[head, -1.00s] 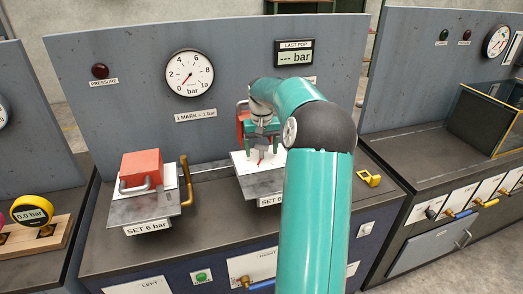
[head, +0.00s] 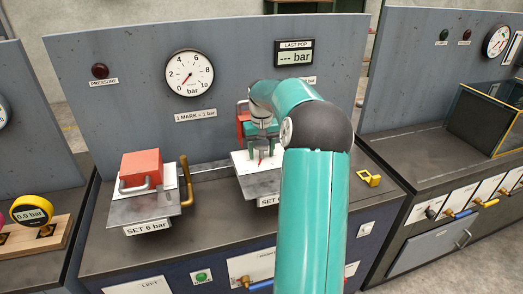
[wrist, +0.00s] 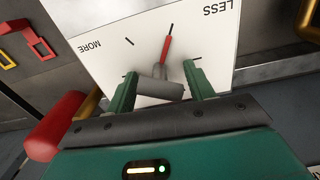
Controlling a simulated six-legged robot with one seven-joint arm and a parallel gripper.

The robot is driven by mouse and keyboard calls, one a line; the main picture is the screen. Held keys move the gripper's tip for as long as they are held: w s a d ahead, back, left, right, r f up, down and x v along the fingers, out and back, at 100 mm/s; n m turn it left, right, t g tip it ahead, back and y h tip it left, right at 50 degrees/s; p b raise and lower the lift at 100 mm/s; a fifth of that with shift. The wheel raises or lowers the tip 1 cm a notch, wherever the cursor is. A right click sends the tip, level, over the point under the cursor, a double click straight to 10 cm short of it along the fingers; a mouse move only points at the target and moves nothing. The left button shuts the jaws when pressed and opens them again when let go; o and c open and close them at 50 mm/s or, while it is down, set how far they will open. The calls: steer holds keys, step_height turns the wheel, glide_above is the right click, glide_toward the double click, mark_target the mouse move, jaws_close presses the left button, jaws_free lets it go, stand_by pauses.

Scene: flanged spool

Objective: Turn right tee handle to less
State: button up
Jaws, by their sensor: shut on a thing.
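My gripper (wrist: 160,88) is shut on the grey tee handle (wrist: 162,90), its two green fingers on either side of the handle's bar in the wrist view. A red pointer (wrist: 167,49) on the handle points near a black tick on the white dial plate (wrist: 100,68), between the words MORE and LESS. In the head view my gripper (head: 264,152) is over the right station's white plate (head: 240,160), and the handle is mostly hidden by it. The gauge (head: 190,80) needle rests near the low end of its scale.
The left station has a red block (head: 141,168) with a grey handle, a brass pipe (head: 186,180) and a SET 6 bar label. A yellow bracket (head: 369,177) lies on the bench at right.

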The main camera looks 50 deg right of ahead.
steer(key=o, duration=0.9)
steer(key=shift+r, duration=0.1)
step_height(320, 180, up, 14)
steer(key=shift+f, duration=0.15)
steer(key=shift+a, duration=0.1)
